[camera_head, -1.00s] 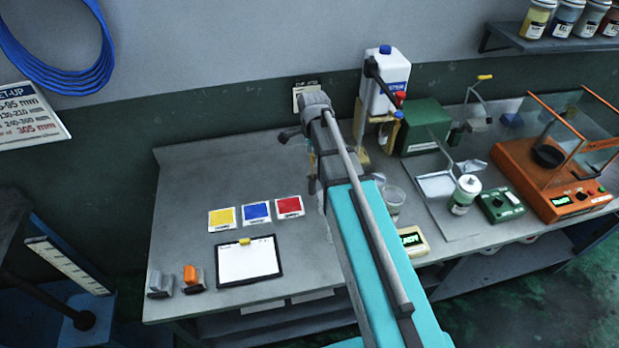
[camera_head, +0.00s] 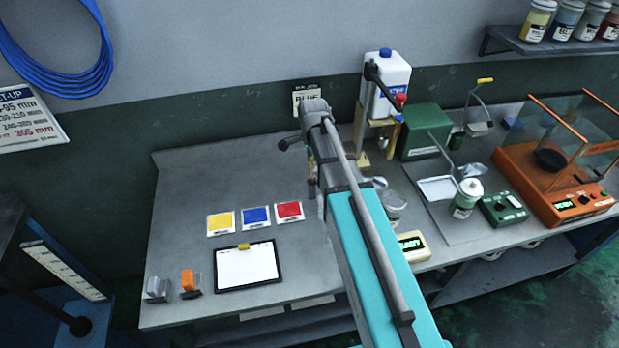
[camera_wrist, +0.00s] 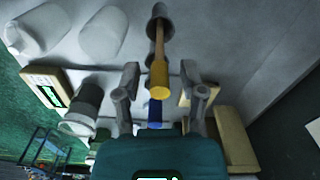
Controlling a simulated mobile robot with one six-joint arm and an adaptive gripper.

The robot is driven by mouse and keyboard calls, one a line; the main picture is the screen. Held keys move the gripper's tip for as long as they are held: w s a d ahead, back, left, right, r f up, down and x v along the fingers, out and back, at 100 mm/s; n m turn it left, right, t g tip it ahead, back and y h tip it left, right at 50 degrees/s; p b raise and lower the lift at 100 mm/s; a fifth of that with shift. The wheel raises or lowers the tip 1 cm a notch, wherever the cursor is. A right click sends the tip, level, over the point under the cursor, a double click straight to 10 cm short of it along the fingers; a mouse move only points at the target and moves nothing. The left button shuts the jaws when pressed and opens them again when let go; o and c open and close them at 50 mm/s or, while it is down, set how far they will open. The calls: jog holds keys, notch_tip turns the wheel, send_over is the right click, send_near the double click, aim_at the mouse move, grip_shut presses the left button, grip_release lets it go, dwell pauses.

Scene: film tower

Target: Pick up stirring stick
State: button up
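The stirring stick (camera_wrist: 159,76), a wooden rod with a yellow end, shows in the wrist view. Its yellow end points toward my gripper, and its far end reaches into a grey round holder (camera_wrist: 160,13). My gripper (camera_wrist: 159,72) is open. One finger is on each side of the yellow end, with gaps on both sides; I cannot tell whether the end is at fingertip depth. A blue piece lies below the yellow end in the picture.
White cups (camera_wrist: 103,33) and a lit display box (camera_wrist: 47,91) are left in the wrist view. Beige blocks (camera_wrist: 235,140) are right. In the head view, a clipboard (camera_head: 248,266) and colour cards (camera_head: 256,217) lie left on the bench (camera_head: 185,180); an orange balance (camera_head: 565,185) stands right.

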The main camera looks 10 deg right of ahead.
grip_shut()
jog(key=shift+r, duration=0.1)
notch_tip(320, 180, up, 10)
jog(key=p, duration=1)
dwell(0.8)
